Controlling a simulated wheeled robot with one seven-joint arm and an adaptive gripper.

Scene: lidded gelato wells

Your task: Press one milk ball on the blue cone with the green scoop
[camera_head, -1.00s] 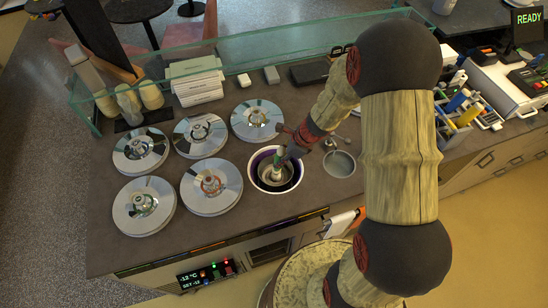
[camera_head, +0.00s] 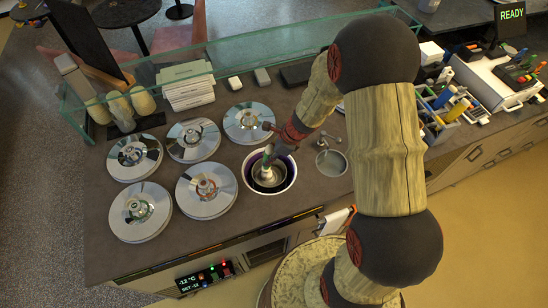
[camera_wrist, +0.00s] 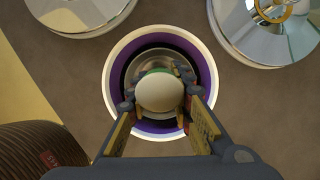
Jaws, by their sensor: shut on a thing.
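My gripper (camera_head: 273,157) is shut on the green scoop (camera_head: 267,158), over and partly inside the open well (camera_head: 292,178). In the wrist view my gripper (camera_wrist: 159,103) has its fingers on either side of a round cream-white shape (camera_wrist: 160,91), with a green edge of the scoop (camera_wrist: 158,71) behind it. I cannot tell whether this shape is the scoop's handle end or a ball. The well shows a white rim and purple inner wall (camera_wrist: 205,74) around a metal pan. The scoop's bowl is hidden. I cannot make out the blue cone for sure.
Several round shiny lids (camera_head: 207,190) lie on the counter left of the well. A small metal cup (camera_head: 332,162) sits to its right. A glass guard (camera_head: 230,55) runs along the back. A rack with blue and yellow items (camera_head: 445,112) stands at the right.

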